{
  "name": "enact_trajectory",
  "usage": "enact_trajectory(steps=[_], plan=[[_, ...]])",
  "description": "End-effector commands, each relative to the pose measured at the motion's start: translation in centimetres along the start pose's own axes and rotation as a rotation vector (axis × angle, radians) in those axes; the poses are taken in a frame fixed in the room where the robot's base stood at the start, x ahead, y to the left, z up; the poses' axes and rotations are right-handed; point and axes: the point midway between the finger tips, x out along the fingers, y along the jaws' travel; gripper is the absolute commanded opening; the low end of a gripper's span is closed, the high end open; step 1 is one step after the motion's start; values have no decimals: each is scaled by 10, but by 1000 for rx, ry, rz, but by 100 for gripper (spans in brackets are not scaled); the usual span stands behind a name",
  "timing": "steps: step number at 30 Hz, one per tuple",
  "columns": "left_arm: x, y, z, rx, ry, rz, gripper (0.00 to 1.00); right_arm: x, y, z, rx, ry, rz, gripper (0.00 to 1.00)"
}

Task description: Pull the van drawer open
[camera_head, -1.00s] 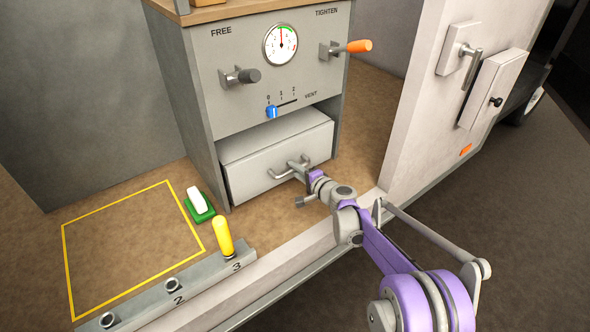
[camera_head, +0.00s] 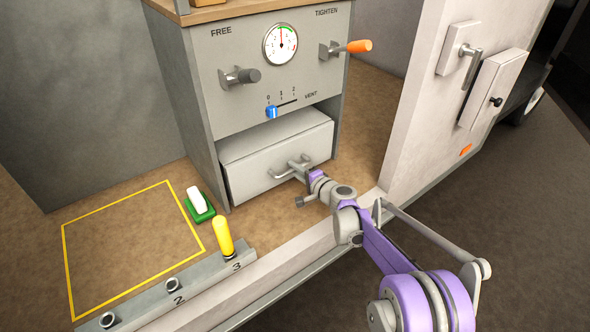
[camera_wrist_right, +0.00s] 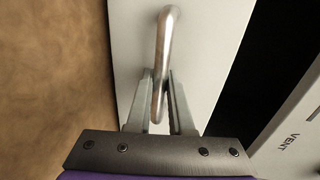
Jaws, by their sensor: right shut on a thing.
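The grey van drawer (camera_head: 262,172) sits low in the grey cabinet and stands partly out of it, with its top showing. Its metal bar handle (camera_head: 277,175) is on the front face. My right gripper (camera_head: 301,169) is at the handle. In the right wrist view the two fingers of my right gripper (camera_wrist_right: 161,100) are on either side of the handle (camera_wrist_right: 166,35), shut on it. The drawer front (camera_wrist_right: 205,50) fills the middle of that view. My left gripper is not in view.
The cabinet (camera_head: 225,95) carries a gauge, two levers and a blue vent slider. A green and white block (camera_head: 199,204) lies on the floor left of the drawer. A yellow peg (camera_head: 224,237) stands in the numbered rail (camera_head: 200,280). The open door (camera_head: 425,110) is at right.

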Motion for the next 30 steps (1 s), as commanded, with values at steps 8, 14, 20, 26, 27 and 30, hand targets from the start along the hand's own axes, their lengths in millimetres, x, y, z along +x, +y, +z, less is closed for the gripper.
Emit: enact_trajectory(steps=[8, 14, 20, 26, 27, 30], plan=[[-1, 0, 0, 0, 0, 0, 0, -3, 0, 0, 0, 0, 0, 0], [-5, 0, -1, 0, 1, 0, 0, -24, 4, 0, 0, 1, 0, 0], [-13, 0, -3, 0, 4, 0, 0, -67, 12, -1, -1, 3, 1, 0], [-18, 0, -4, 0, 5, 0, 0, -115, 23, 0, -1, 2, 1, 0], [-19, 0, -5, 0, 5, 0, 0, -123, 25, -1, -1, 3, 1, 0], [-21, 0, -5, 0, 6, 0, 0, -143, 29, -1, 0, 3, 1, 0]])
